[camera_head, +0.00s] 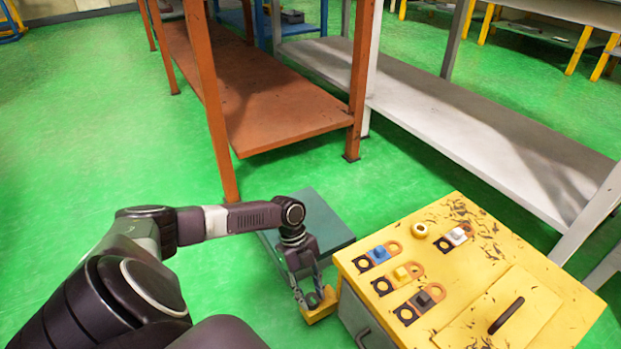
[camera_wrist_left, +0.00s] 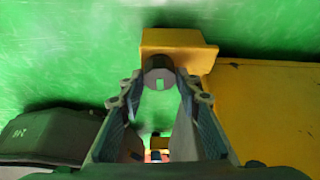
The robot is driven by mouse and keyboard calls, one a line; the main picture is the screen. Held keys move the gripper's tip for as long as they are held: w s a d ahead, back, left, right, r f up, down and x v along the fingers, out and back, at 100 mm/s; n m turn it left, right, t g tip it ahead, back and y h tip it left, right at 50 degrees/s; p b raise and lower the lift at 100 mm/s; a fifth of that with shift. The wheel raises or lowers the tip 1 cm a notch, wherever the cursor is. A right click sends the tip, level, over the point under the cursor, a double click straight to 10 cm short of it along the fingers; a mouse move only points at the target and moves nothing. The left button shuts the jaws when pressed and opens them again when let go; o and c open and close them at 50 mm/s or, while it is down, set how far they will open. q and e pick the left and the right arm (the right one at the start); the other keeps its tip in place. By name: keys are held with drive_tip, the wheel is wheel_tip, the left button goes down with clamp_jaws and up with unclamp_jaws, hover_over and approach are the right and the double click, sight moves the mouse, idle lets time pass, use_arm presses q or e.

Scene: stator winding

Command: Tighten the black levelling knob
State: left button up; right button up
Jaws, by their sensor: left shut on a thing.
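The black levelling knob (camera_head: 313,299) sits by a small yellow bracket (camera_head: 322,311) at the lower left side of the yellow cabinet (camera_head: 470,290). In the left wrist view the round dark knob (camera_wrist_left: 159,79) lies between the fingertips, in front of the yellow bracket (camera_wrist_left: 180,42). My left gripper (camera_head: 312,291) reaches down beside the cabinet and is shut on the knob. Its two fingers also show in the left wrist view (camera_wrist_left: 160,92), one on each side of the knob. The knob's underside is hidden. My right gripper is not in view.
Coloured latch plates, blue (camera_head: 378,255), yellow (camera_head: 398,278), grey (camera_head: 420,301) and white (camera_head: 457,236), lie on the cabinet top near a yellow ring (camera_head: 420,230). A teal platform (camera_head: 322,222) stands behind my gripper. Orange (camera_head: 260,100) and grey (camera_head: 480,120) shelves stand farther back. Green floor is open at left.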

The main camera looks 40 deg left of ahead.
use_arm(q)
drive_tip(key=o, duration=1.2)
drive_tip(key=shift+r, duration=0.15)
drive_tip(key=shift+c, duration=0.2)
drive_tip(key=v, duration=1.2)
drive_tip(key=shift+d, duration=0.1)
